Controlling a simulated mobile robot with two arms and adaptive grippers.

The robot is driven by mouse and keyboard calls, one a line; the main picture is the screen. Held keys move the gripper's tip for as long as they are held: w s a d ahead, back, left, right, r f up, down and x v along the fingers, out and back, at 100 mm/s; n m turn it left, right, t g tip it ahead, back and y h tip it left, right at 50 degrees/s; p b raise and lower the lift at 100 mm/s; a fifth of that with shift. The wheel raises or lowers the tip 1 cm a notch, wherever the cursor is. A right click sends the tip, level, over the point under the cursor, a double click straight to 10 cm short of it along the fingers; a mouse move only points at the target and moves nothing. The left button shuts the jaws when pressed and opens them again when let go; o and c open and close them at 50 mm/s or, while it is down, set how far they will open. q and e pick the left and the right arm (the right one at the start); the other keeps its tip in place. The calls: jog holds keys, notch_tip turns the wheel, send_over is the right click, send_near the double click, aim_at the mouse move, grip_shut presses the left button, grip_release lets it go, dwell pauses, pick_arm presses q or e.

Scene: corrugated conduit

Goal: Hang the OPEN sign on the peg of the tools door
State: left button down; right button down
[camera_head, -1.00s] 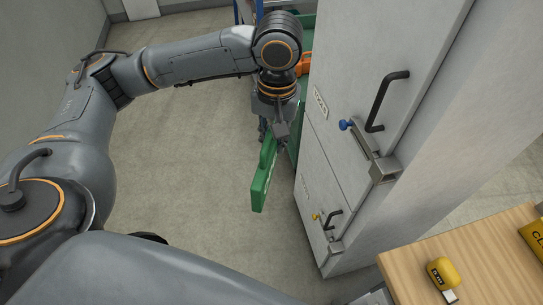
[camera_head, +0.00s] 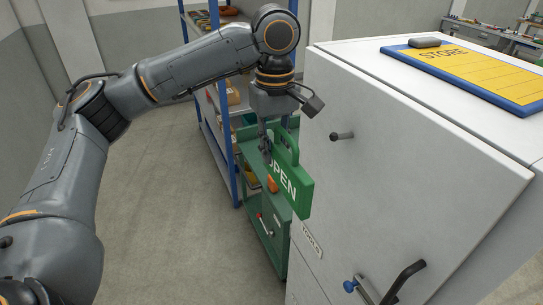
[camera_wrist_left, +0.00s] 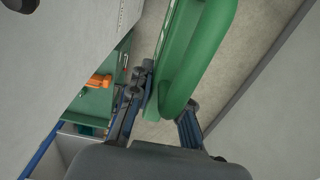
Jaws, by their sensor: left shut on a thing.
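The green OPEN sign (camera_head: 291,185) hangs upright below my left gripper (camera_head: 268,150), its lettering partly in view in the head view. My left gripper is shut on the sign; the wrist view shows the fingers (camera_wrist_left: 160,105) on either side of the green sign (camera_wrist_left: 190,55). The peg (camera_head: 342,136) is a dark stub with a round end, high on the white tools door (camera_head: 390,180). The sign is left of the peg and lower than it, apart from it. A TOOLS label (camera_head: 312,240) sits lower on the cabinet. My right gripper is not in view.
A blue knob (camera_head: 350,286) and dark handle (camera_head: 402,283) stick out low on the door. A yellow STORE board (camera_head: 480,72) lies on the cabinet top. A green cart (camera_head: 262,205) and blue-framed shelf (camera_head: 222,110) stand behind the sign. Open floor lies left.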

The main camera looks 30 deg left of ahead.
pick_arm(q)
jog(key=shift+w+d+r, duration=0.1)
jog(key=shift+w+d, duration=0.05)
jog(key=shift+d, duration=0.5)
jog(key=shift+w+d, duration=0.25)
jog(key=shift+w, duration=0.05)
jog(key=shift+w+d+f, duration=0.1)
jog(key=shift+w+d, duration=0.35)
jog(key=shift+w, duration=0.25)
jog(key=shift+w+d+f, duration=0.15)
jog(key=shift+w+d, duration=0.3)
jog(key=shift+w, duration=0.3)
jog(key=shift+w+d+f, duration=0.1)
jog(key=shift+w+d, duration=0.35)
jog(key=shift+w, duration=0.25)
jog(key=shift+w+d, duration=0.35)
jog(key=shift+w, duration=0.05)
jog(key=shift+w+d, duration=0.5)
jog(key=shift+w, duration=0.1)
jog(key=shift+w+d, duration=0.1)
